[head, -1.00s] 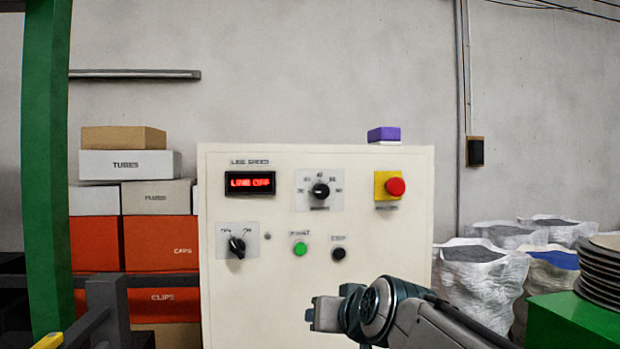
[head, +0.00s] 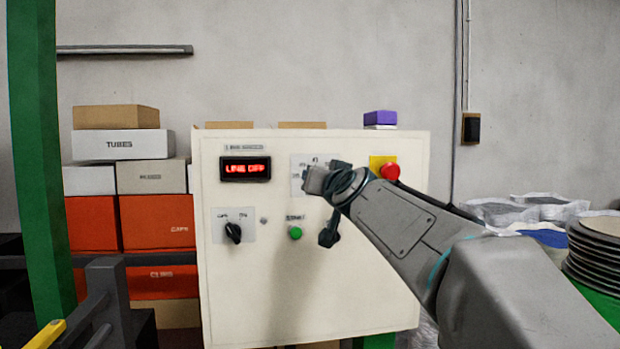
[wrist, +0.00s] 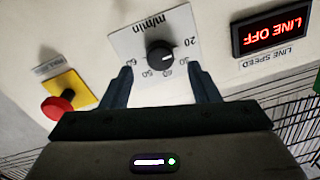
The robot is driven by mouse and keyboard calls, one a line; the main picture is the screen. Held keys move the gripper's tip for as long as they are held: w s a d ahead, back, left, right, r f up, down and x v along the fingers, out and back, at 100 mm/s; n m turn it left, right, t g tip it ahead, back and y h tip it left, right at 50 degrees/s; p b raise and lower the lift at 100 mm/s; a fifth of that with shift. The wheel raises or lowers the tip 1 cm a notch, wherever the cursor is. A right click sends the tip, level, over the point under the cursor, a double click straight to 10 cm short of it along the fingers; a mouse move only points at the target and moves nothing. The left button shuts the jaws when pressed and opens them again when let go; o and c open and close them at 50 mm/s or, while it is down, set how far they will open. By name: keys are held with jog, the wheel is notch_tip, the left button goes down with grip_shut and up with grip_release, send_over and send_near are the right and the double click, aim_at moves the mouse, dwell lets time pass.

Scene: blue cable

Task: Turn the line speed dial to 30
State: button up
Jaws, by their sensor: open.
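The line speed dial (wrist: 160,55) is a round black knob on a white scale plate marked m/min in the wrist view, which appears upside down. Its white pointer line lies toward the side between the 20 and 30 marks; I cannot tell its exact reading. In the head view my arm hides the knob, and only part of its scale plate (head: 300,168) shows. My gripper (wrist: 165,82) is open, with one finger on each side of the knob's near side, apparently not touching it. The gripper also shows at the dial in the head view (head: 316,180). The red display (head: 245,169) reads LINE OFF.
A red emergency button (head: 390,171) on yellow sits right of the dial, close to my arm. A green button (head: 295,233) and a black rotary switch (head: 233,232) are lower on the cream panel (head: 270,290). Stacked boxes (head: 158,220) stand left.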

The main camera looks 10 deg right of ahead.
jog(key=shift+w+a, duration=0.1)
jog(key=shift+w, duration=2.2)
jog(key=shift+c, duration=0.3)
jog(key=c, duration=0.9)
